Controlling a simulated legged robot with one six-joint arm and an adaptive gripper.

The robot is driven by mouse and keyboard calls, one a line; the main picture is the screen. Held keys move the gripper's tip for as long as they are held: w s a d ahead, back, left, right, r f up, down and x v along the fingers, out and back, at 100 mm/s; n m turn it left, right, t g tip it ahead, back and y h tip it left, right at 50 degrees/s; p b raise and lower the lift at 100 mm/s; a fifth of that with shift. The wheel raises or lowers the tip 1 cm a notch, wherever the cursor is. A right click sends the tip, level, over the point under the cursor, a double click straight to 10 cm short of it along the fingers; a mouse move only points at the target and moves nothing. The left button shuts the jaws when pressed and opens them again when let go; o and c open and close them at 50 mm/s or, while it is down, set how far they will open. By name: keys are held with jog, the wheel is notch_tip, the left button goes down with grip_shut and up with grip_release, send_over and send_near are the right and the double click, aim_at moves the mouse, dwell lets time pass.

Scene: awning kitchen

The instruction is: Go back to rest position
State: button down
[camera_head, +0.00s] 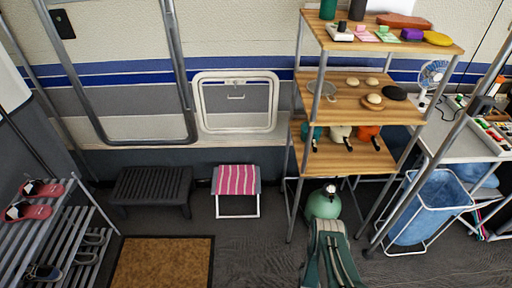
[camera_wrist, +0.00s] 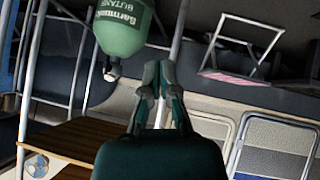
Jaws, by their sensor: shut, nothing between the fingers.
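My gripper (camera_wrist: 158,76) is in the middle of the wrist view, where the scene appears upside down. Its two teal fingers are close together, with nothing held between them. A green butane bottle (camera_wrist: 122,28) is at the upper left of that view, apart from the fingers. In the head view, a grey-green shape (camera_head: 330,256) rises from the bottom edge. It looks like part of my arm, but its fingers cannot be made out there.
The wooden shelf unit (camera_head: 340,103) stands right of centre, with the butane bottle (camera_head: 323,203) beneath it. A pink-striped stool (camera_head: 237,180), dark step (camera_head: 152,187) and shoe rack (camera_head: 65,235) are left. A blue basket (camera_head: 430,205) is right. Floor between mat (camera_head: 163,262) and shelf is clear.

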jog(key=w+r, duration=0.8)
jog(key=r, duration=0.4)
jog(key=w+r, duration=0.8)
jog(key=r, duration=0.3)
notch_tip(320, 180, up, 25)
jog(key=a+g+y, duration=0.1)
jog(key=a, duration=0.2)
jog(key=s+a+r+m+g, duration=0.1)
jog(key=s+r, duration=0.6)
jog(key=r, duration=0.4)
jog(key=s+a+r, duration=0.1)
jog(key=s+r, duration=0.6)
jog(key=r, duration=0.3)
jog(key=s+r, duration=0.3)
jog(key=s, duration=0.8)
jog(key=s+a+r+g+y, duration=0.1)
jog(key=s+r, duration=0.2)
jog(key=s, duration=0.8)
jog(key=shift+s+a+r+m, duration=0.15)
jog(key=shift+s+a+m, duration=0.1)
jog(key=shift+a+m, duration=0.05)
